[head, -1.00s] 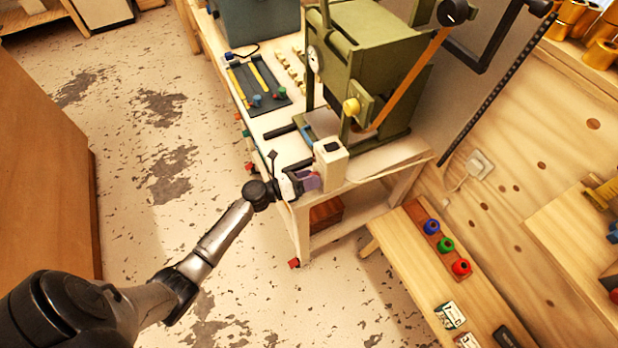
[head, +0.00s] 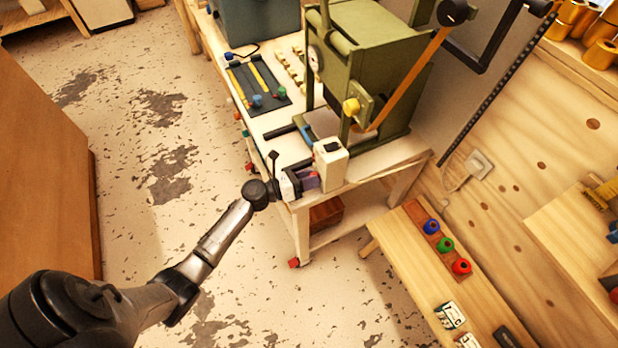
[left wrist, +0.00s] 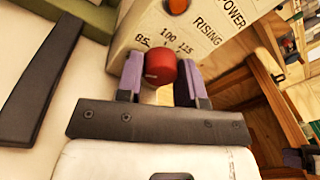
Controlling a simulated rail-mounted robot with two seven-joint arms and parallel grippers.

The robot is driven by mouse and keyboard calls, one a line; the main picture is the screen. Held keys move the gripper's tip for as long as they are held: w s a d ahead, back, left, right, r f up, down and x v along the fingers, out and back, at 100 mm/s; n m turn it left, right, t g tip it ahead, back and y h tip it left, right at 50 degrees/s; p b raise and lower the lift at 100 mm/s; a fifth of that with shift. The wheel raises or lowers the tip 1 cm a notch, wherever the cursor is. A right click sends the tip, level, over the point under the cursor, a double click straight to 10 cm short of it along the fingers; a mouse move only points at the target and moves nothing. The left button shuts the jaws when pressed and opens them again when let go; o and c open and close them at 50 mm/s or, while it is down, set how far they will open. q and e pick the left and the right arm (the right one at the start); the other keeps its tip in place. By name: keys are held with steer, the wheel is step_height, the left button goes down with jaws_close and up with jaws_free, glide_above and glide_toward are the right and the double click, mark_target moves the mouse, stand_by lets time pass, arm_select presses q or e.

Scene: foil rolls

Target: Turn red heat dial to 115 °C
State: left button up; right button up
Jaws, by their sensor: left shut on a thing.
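The red heat dial (left wrist: 160,68) sits on the face of a cream control box (left wrist: 150,25), which stands at the near end of the bench in the head view (head: 330,165). Printed numbers, including 85 and 100, arc around the dial. My left gripper (head: 311,179) is at the box face, its purple fingers on both sides of the dial, shut on it. A faint pale mark shows on the dial's left part; I cannot tell which number it points at. The dial is hidden in the head view. My right gripper is not in view.
An orange lamp (left wrist: 178,5) is above the dial, near the words POWER and RISING. A green press (head: 375,75) stands behind the box. A low wooden bench (head: 415,250) with colored knobs is at the right. The floor left of the bench is open.

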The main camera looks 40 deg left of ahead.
arm_select(q)
steer(key=m, duration=0.3)
steer(key=shift+m, duration=0.3)
steer(key=m, duration=0.2)
steer(key=shift+m+y+b, duration=0.3)
steer(key=shift+b, duration=0.05)
steer(key=m, duration=0.2)
steer(key=shift+d+m+b, duration=0.1)
steer(key=shift+m+b, duration=0.2)
steer(key=shift+b, duration=0.05)
steer(key=m+b, duration=0.1)
steer(key=m, duration=0.2)
steer(key=shift+y, duration=0.4)
steer(key=m+b, duration=0.2)
steer(key=m, duration=0.1)
steer(key=shift+s+m, duration=0.1)
steer(key=shift+m, duration=0.2)
steer(key=m+y+b, duration=0.1)
steer(key=m+b, duration=0.1)
steer(key=m, duration=0.2)
steer(key=shift+d, duration=0.1)
steer(key=m+b, duration=0.1)
steer(key=m, duration=0.2)
steer(key=shift+b, duration=0.4)
steer(key=shift+m+t+b, duration=0.3)
steer(key=shift+m+b, duration=0.15)
steer(key=shift+m, duration=0.65)
steer(key=shift+y, duration=0.3)
